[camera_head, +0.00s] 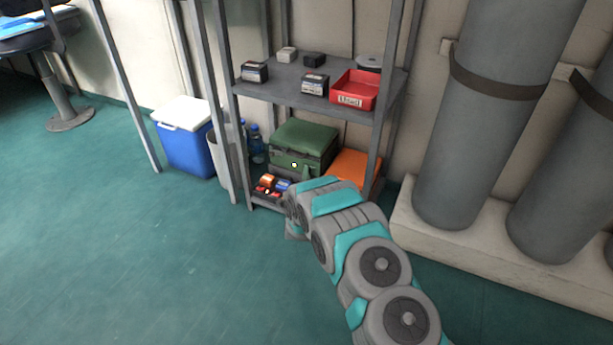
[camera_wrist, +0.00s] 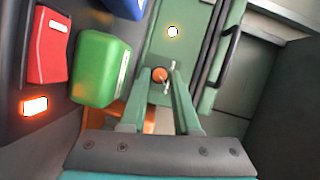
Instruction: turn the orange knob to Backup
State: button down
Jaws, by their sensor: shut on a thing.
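The orange knob (camera_wrist: 159,75) shows in the wrist view on a green panel (camera_wrist: 158,42), with a pale pointed piece beside it. My gripper (camera_wrist: 161,70) has its two green fingers on either side of the knob, shut on it. I cannot read any position labels, so the knob's setting is unclear. In the head view the green case (camera_head: 305,137) stands on the low shelf, with a small light (camera_head: 294,164) on its front. My arm hides the knob and the gripper's fingers there.
In the wrist view a red block (camera_wrist: 48,45), a green block (camera_wrist: 101,72) and a glowing orange light (camera_wrist: 35,106) lie left of my fingers. In the head view, grey shelf posts, a blue cooler (camera_head: 185,150) and large grey cylinders (camera_head: 490,110) surround the shelf. Open floor lies left.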

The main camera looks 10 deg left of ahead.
jog(key=shift+d, duration=0.15)
jog(key=c, duration=0.6)
grip_release()
jog(key=shift+c, duration=0.2)
jog(key=n, duration=0.1)
jog(key=n+g, duration=0.1)
jog(key=shift+a+n+h, duration=0.25)
jog(key=shift+n+h, duration=0.15)
jog(key=shift+w+a+r+n+g+h+p, duration=0.15)
jog(key=shift+n+g+h+p, duration=0.65)
jog(key=shift+n, duration=0.8)
jog(key=shift+a+r+n+g+h+p, duration=0.15)
jog(key=shift+n+g+h+p, duration=0.25)
jog(key=shift+n+h+p, duration=0.95)
jog(key=shift+w+a+r+n+g+h+p, duration=0.15)
jog(key=shift+n+g+h+p, duration=0.55)
jog(key=shift+n, duration=1.15)
jog(key=shift+s+f, duration=0.1)
jog(key=shift+f, duration=0.05)
